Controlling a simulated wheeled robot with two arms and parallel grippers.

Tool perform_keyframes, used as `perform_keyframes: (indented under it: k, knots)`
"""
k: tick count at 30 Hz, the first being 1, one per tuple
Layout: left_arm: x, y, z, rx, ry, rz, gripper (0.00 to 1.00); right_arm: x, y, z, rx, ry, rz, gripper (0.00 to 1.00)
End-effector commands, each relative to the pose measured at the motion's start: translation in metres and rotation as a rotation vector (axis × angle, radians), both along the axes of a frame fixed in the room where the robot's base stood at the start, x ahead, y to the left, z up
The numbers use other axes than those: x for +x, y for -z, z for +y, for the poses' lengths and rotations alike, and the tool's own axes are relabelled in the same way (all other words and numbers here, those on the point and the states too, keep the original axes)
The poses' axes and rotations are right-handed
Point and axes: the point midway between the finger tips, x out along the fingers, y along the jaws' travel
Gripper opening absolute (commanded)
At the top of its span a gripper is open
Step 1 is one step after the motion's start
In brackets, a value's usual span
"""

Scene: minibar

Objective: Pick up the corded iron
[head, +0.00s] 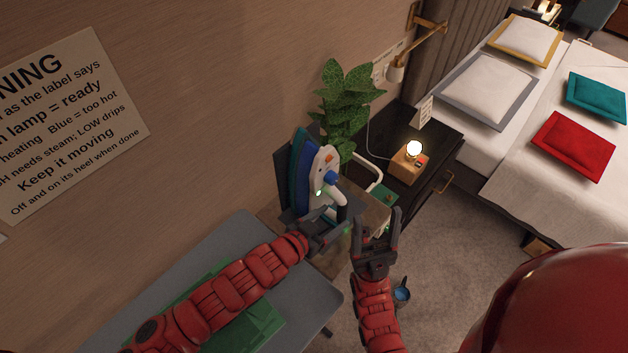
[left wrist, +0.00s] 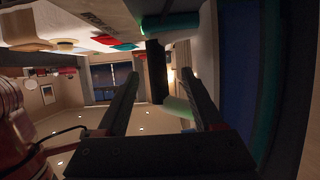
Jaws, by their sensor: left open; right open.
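My left gripper (head: 338,226) is open, right at the iron's lower front. In the left wrist view its two fingers (left wrist: 160,82) are apart, with a dark upright bar (left wrist: 155,68) showing between them; I cannot tell whether that is the handle. My right gripper (head: 378,222) is open and empty, just right of the left one.
A grey board (head: 225,255) with green cloth (head: 255,322) lies under my left arm. A leafy plant (head: 345,110) and a dark bedside table (head: 440,140) with a lit lamp (head: 413,150) stand behind. A bed (head: 500,195) is at right.

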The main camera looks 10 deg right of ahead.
Motion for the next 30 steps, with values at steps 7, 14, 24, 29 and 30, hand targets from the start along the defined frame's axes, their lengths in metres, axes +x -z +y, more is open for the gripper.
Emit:
perform_keyframes:
  k: [7, 14, 24, 29, 30]
  knots:
    - [0.015, 0.006, -0.026, -0.001, 0.003, 0.003, 0.68, 0.000, -0.017, 0.000, 0.000, 0.000, 0.000, 0.67]
    - [0.023, 0.014, -0.036, 0.001, 0.002, 0.000, 0.68, 0.000, -0.020, 0.000, 0.000, 0.000, 0.000, 0.67]
    - [0.024, 0.014, -0.036, 0.000, 0.001, 0.000, 0.48, 0.000, -0.020, 0.000, 0.000, 0.000, 0.000, 0.67]
    - [0.024, 0.014, -0.036, 0.000, 0.001, 0.000, 0.20, 0.000, -0.020, 0.000, 0.000, 0.000, 0.000, 0.67]
    - [0.024, 0.014, -0.036, 0.000, 0.001, 0.000, 0.12, 0.000, -0.020, 0.000, 0.000, 0.000, 0.000, 0.67]
